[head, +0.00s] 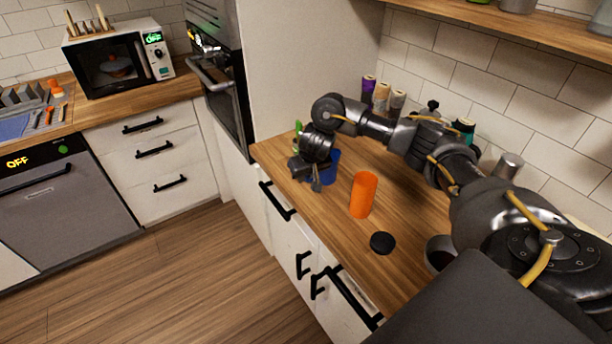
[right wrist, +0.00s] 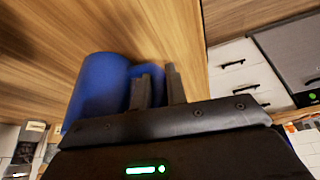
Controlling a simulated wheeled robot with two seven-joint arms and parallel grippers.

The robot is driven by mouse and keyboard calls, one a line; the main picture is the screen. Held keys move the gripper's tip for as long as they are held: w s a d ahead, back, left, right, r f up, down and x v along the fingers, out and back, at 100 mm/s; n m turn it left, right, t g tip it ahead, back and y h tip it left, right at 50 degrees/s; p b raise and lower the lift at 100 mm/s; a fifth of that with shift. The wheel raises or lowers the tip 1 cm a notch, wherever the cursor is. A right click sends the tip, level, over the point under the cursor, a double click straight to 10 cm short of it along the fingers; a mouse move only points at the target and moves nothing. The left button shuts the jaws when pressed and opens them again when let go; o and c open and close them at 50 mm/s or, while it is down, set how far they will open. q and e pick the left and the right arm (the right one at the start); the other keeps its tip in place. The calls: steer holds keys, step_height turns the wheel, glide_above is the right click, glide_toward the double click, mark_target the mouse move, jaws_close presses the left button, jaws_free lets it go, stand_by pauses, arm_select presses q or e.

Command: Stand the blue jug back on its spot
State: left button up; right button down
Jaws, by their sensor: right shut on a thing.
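The blue jug (head: 332,168) is at the far end of the wooden counter, near its front edge, partly hidden behind my right gripper. It looks about upright, but I cannot tell whether its base touches the wood. My right gripper (head: 314,182) reaches over the counter from the right and is shut on the jug. In the right wrist view the jug's blue body (right wrist: 95,90) stands left of the fingers (right wrist: 160,88), and its blue handle side is at the left finger. My left gripper is not in view.
Several bottles (head: 382,97) line the wall. A tall oven cabinet (head: 300,60) closes the far end.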

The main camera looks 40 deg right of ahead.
steer(key=c, duration=1.4)
jaws_free()
steer(key=shift+r, duration=0.4)
steer(key=p+v, duration=0.5)
steer(key=v, duration=0.6)
steer(key=shift+s+r, duration=0.15)
steer(key=shift+s, duration=0.1)
steer(key=shift+w+a, duration=0.1)
